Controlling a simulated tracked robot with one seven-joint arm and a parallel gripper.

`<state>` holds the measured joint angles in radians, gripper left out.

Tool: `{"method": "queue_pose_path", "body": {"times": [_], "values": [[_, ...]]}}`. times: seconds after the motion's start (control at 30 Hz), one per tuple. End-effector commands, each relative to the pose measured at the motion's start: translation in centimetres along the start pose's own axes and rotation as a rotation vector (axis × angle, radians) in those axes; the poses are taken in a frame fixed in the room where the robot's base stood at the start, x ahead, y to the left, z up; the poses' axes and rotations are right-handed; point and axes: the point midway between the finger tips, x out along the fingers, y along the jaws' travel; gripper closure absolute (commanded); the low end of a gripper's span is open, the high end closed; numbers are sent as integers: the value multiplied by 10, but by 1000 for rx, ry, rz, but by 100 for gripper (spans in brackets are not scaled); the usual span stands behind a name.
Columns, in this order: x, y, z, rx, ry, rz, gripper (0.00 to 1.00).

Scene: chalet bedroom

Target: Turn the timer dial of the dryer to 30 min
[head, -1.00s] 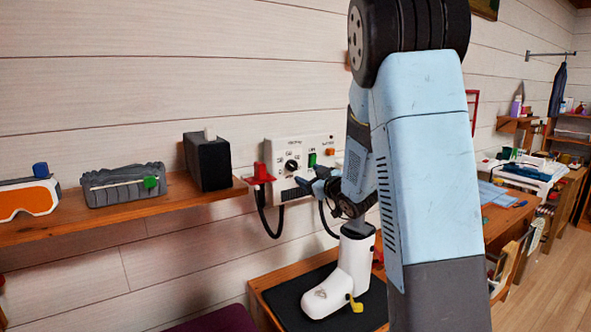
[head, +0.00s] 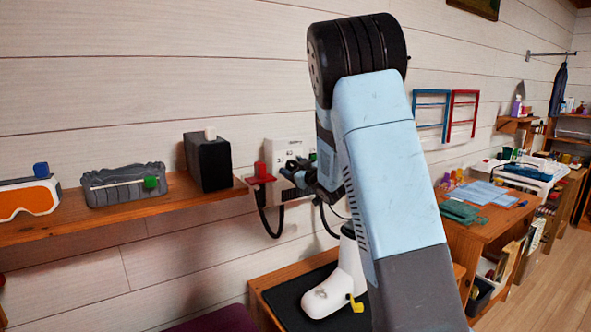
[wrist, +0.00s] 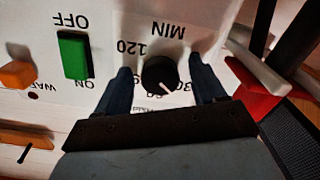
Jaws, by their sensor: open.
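The white dryer (head: 283,150) hangs on the wall, partly hidden behind my arm in the head view. In the wrist view its panel (wrist: 110,15) appears upside down. The round black timer dial (wrist: 158,72) has a white pointer mark that points to the lower right there, between the partly hidden 60 and 30. The 120 mark is at its left. My gripper (wrist: 160,68) is open, with one dark finger on each side of the dial and small gaps visible. Whether the fingers reach to the panel is unclear.
Beside the dial are a green ON/OFF switch (wrist: 74,55) and an orange button (wrist: 18,74). A red bracket (head: 261,172) juts out close by. A shelf (head: 120,218) holds a black box (head: 207,163). A white boot (head: 335,292) stands below.

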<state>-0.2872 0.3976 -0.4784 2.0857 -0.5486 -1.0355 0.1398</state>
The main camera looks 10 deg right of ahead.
Motion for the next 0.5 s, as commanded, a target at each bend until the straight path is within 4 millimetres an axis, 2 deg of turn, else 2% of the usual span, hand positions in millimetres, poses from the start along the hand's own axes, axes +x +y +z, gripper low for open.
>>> {"method": "queue_pose_path", "body": {"times": [0.07,0.5], "values": [[0,0,0,0,0,0,36],[0,1,0,0,0,1,78]]}}
